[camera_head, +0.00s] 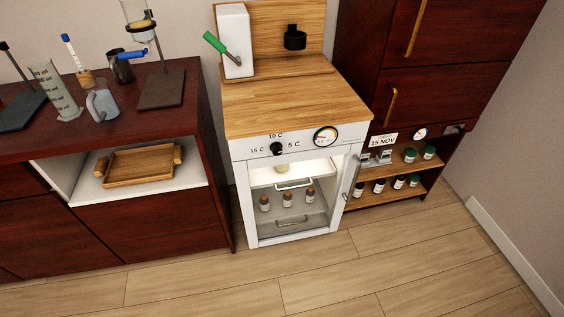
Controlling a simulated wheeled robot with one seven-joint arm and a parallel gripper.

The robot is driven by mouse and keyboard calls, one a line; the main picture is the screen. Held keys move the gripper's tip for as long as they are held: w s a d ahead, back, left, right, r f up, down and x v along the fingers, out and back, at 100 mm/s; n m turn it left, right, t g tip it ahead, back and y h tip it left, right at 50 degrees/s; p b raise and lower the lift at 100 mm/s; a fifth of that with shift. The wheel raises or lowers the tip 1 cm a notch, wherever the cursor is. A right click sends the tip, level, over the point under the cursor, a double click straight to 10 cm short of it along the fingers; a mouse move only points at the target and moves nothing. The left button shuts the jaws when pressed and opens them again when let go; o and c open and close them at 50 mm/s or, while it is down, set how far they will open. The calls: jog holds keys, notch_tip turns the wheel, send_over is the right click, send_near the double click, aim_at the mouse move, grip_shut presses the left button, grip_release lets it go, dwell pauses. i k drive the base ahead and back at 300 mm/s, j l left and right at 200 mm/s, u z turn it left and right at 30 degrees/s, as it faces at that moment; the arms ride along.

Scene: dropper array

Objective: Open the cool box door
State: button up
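The cool box (298,141) is a small white cabinet with a wooden top, standing on the floor in the middle of the head view. Its front panel carries a black dial (276,149) and a round gauge (325,137). The lit inside shows below, with several small brown bottles (287,199) on a shelf and a drawer with a bar handle under them. A slim upright handle (354,177) shows at the right edge of the front. I cannot tell whether a clear door covers the opening. My gripper is not in view.
A dark red bench (103,133) with glassware and a wooden tray (140,166) in its open bay stands at left. A low shelf (389,193) with several jars sits close at the right, under a dark red cupboard (437,93). The wooden floor in front is clear.

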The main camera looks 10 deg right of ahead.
aim_at(351, 167)
jog(key=i+l, duration=0.2)
jog(key=l, duration=0.2)
jog(key=i+l, duration=0.2)
jog(key=l, duration=0.2)
jog(key=i+l, duration=0.2)
jog(key=l, duration=0.2)
